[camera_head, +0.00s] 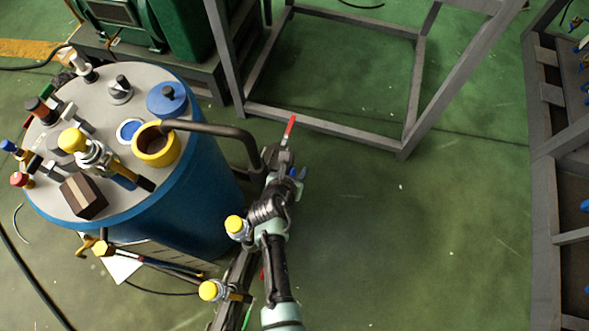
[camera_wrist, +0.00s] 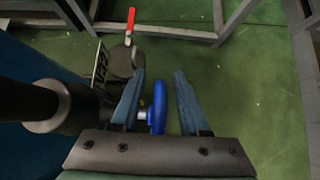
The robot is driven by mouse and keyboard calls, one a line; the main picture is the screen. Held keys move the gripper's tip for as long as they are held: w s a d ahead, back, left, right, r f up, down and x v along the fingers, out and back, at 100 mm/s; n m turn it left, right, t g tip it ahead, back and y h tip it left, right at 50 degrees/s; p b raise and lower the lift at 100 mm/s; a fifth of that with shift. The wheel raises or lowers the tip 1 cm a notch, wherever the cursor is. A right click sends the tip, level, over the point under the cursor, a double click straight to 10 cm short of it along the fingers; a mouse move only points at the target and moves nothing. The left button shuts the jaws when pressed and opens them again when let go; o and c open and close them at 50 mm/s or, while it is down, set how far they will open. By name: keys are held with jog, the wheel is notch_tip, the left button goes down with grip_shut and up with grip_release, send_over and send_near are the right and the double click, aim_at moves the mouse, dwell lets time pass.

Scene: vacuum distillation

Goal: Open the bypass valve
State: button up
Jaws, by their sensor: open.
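The gripper is open, with the left finger close to the wheel and a visible gap to the right finger. A red lever (camera_wrist: 131,20) on a dark pipe fitting lies ahead of the fingertips. The red lever (camera_head: 289,127) and a bit of blue (camera_head: 297,172) by my gripper (camera_head: 284,176) also show in the head view. Which of them is the bypass valve cannot be told. My arm partly hides the pipework.
A blue tank (camera_head: 205,205) with a grey top and several fittings stands at left. A dark curved pipe (camera_head: 220,131) runs from its yellow port (camera_head: 156,146). A grey metal frame (camera_head: 330,127) stands behind. The green floor (camera_head: 400,240) at right is clear.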

aim_at(293, 171)
jog(key=shift+w, duration=0.1)
jog(key=shift+c, duration=0.3)
grip_shut()
